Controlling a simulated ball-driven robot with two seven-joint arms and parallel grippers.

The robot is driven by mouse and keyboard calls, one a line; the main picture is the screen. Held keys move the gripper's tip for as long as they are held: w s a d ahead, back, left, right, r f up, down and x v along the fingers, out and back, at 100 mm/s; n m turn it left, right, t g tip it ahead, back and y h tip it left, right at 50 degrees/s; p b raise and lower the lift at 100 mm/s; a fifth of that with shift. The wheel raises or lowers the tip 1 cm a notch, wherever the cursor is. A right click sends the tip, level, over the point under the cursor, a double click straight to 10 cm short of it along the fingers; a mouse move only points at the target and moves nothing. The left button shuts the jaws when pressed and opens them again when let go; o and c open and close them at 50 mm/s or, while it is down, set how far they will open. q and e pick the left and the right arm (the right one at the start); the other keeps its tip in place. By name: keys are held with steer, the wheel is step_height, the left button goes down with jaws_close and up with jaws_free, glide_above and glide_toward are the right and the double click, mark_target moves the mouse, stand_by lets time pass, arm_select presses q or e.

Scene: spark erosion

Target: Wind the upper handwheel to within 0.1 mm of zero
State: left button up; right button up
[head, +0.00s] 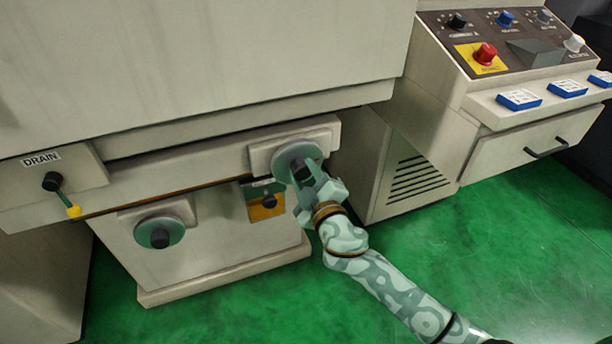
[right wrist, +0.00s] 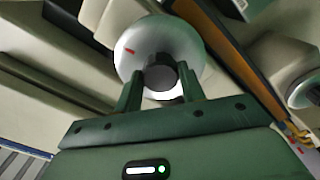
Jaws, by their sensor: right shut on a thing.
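The upper handwheel (head: 290,153) is a grey disc on a pale block at the right end of the machine's ledge. It also shows in the right wrist view (right wrist: 140,45), with a red mark on its face and a dark round knob (right wrist: 160,77). My right gripper (head: 304,172) is at this wheel, and its two fingers (right wrist: 158,92) stand either side of the knob, shut on it. The wheel's scale reading cannot be made out. A lower handwheel (head: 172,231) sits on the front panel to the left. My left gripper is not in view.
A drain lever (head: 62,195) with a yellow tip is at the far left. A small yellow-and-green panel with a dark knob (head: 268,202) is just left of my right gripper. A control console (head: 508,45) with a drawer stands at the right. The green floor (head: 520,240) is clear there.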

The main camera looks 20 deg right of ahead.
steer(key=o, duration=1)
steer(key=shift+c, duration=0.2)
steer(key=s, duration=1.6)
steer(key=shift+s+d+p, duration=0.15)
steer(key=shift+d+p, duration=0.1)
steer(key=shift+p, duration=0.2)
